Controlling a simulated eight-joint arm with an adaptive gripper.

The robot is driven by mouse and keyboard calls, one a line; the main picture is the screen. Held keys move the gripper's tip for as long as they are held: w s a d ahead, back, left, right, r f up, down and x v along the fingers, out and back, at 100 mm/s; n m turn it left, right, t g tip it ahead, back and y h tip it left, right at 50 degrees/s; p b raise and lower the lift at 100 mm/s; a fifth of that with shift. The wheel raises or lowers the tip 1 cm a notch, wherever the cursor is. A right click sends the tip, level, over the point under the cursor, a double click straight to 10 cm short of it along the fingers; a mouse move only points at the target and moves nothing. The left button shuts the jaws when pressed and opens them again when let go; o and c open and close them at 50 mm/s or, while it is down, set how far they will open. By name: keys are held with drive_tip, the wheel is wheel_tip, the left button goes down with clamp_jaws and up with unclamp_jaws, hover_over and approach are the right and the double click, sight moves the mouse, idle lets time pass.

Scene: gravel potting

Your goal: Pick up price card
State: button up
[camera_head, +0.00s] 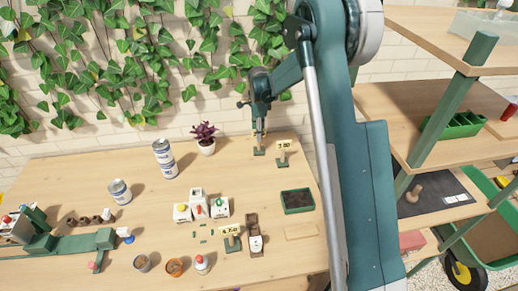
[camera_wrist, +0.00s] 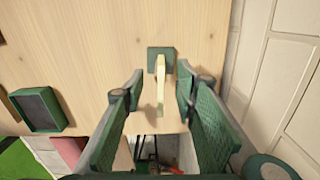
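A price card (camera_wrist: 160,82) shows edge-on in the wrist view as a thin pale strip on a square green base (camera_wrist: 160,58). My gripper (camera_wrist: 158,82) is open, with one finger on each side of the strip and a gap on both sides. Another price card (camera_head: 231,231) stands near the front middle.
A green-rimmed soil tray (camera_head: 297,201) lies toward the front right, also in the wrist view (camera_wrist: 39,110). A potted purple plant (camera_head: 205,138) stands left of my gripper. Cans (camera_head: 164,158), small pots and bottles fill the left and front. The brick wall is close behind.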

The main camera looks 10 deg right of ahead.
hover_over(259, 150)
drive_tip(key=w, duration=0.1)
drive_tip(key=shift+f, duration=2.15)
clamp_jaws()
